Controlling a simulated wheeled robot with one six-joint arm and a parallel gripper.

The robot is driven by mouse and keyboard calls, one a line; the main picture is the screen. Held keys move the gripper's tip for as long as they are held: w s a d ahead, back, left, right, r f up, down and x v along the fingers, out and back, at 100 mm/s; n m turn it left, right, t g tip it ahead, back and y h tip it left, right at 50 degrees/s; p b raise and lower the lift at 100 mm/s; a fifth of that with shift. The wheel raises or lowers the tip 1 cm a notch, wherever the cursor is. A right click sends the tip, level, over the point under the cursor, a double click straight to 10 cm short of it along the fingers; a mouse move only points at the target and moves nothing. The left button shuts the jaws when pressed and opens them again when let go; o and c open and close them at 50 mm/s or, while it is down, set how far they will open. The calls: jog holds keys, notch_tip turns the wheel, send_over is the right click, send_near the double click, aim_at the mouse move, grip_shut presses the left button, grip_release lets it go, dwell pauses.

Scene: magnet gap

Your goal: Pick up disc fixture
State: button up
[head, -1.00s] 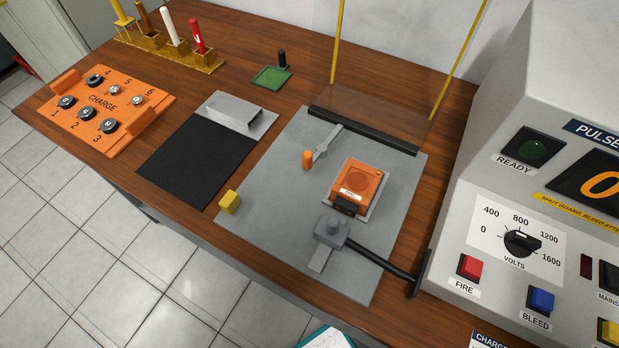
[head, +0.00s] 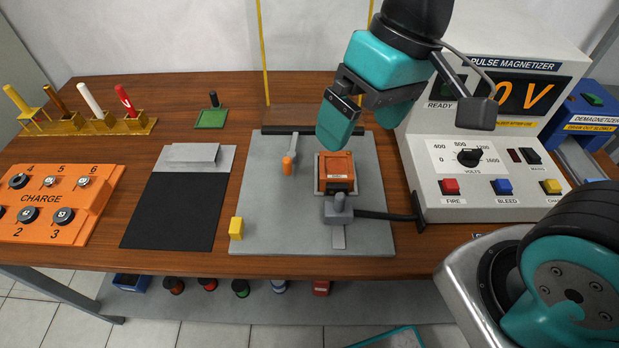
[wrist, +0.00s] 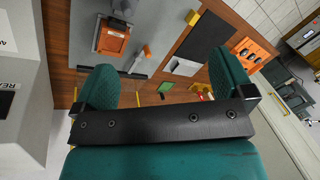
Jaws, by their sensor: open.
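The disc fixture, an orange square block (head: 337,167) with a round top recess, sits in a grey holder on the grey plate (head: 270,225). It also shows in the wrist view, upper left (wrist: 113,40). A dark part and small label are on its front edge. My gripper (wrist: 161,64) is open and empty, with two teal fingers spread wide. In the head view it hangs above and behind the fixture, apart from it.
The pulse magnetizer (head: 480,160) stands close on the right. Yellow posts rise behind.

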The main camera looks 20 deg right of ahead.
jog(key=w+d+f+m+h+b, duration=0.1)
jog(key=w+d+f+m+h, duration=0.1)
jog(key=w+f+m, duration=0.35)
jog(key=w+d+f+m+h, duration=0.1)
jog(key=w+d+f+m, duration=0.1)
jog(key=w, duration=0.6)
send_over(336, 166)
jog(key=shift+m, duration=0.25)
notch_tip(336, 166, down, 11)
jog(key=shift+f, duration=0.2)
jog(key=shift+s+f, duration=0.1)
jog(key=shift+f, duration=2.85)
jog(key=c, duration=1.3)
